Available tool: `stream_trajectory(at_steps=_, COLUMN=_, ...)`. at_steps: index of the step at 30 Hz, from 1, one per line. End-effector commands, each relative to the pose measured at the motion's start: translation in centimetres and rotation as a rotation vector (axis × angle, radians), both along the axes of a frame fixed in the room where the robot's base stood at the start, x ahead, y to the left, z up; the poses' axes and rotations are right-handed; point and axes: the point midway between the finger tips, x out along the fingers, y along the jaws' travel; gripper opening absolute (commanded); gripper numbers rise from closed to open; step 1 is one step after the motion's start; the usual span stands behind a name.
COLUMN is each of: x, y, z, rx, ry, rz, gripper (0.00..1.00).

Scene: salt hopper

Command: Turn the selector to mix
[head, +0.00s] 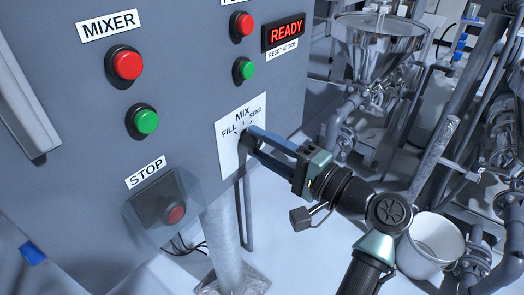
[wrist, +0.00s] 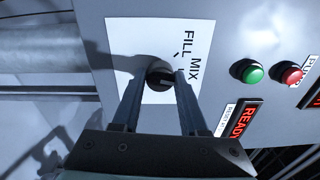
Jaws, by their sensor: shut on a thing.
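The selector is a round black knob (wrist: 160,75) on a white label plate (head: 228,160) on the grey cabinet. The plate reads FILL on the left, MIX at the top and SEND on the right. In the wrist view the plate is turned sideways, with FILL and MIX readable and SEND hidden by a finger. My gripper (head: 249,137) reaches in from the right in the head view. In the wrist view its fingers (wrist: 158,74) are closed on the knob, one on either side. In the head view the fingers mostly cover the knob. I cannot tell which position it points to.
A red button (head: 127,65) and green button (head: 146,121) sit left under MIXER. Another red and green pair (head: 247,70) is above the plate, beside a lit READY display (head: 284,31). A covered STOP button (head: 175,213) is lower left. A steel hopper (head: 378,45) and white bucket (head: 434,262) stand right.

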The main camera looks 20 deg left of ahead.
Motion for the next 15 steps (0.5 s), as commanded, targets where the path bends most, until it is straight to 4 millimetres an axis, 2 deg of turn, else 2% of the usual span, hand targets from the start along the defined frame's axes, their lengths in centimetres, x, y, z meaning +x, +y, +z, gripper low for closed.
stream_trajectory(at_steps=6, x=0.02, y=-0.04, z=-0.25, rx=-0.05, ry=-0.121, rz=-0.001, gripper=0.0)
stream_trajectory(at_steps=15, x=0.02, y=-0.06, z=-0.1, rx=-0.082, ry=-0.2, rz=-0.001, gripper=0.0)
